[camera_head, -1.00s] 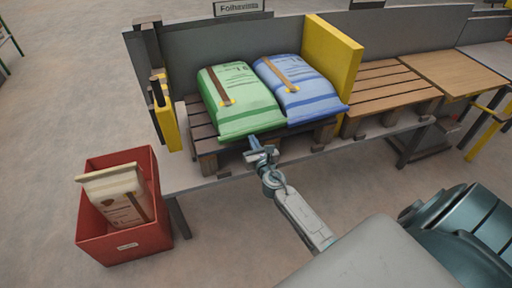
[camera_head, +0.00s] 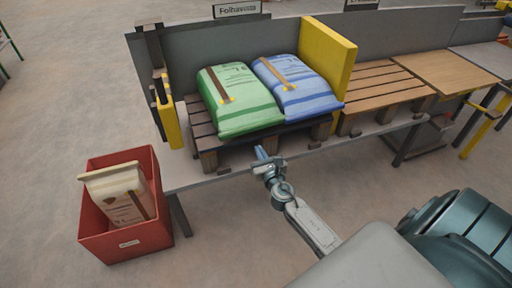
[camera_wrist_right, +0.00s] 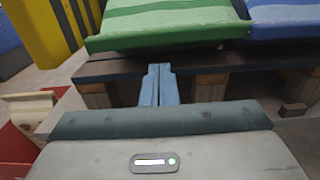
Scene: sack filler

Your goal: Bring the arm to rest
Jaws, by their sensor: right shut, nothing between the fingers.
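My right gripper (camera_head: 262,154) is shut and empty, in front of the bench's front edge and below the sacks. In the right wrist view its two blue fingers (camera_wrist_right: 159,84) are together, pointing at the pallet edge. A green sack (camera_head: 238,98) and a blue sack (camera_head: 297,87) lie side by side on the wooden pallet (camera_head: 203,130). Both also show in the wrist view, the green sack (camera_wrist_right: 165,22) and the blue sack (camera_wrist_right: 285,20). The gripper appears apart from both. My left gripper is not in view.
A red bin (camera_head: 125,240) with a cream sack (camera_head: 122,196) in it stands on the floor at the left. A yellow panel (camera_head: 327,55) stands right of the blue sack. A second slatted pallet (camera_head: 385,88) is empty. Floor in front of the bench is clear.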

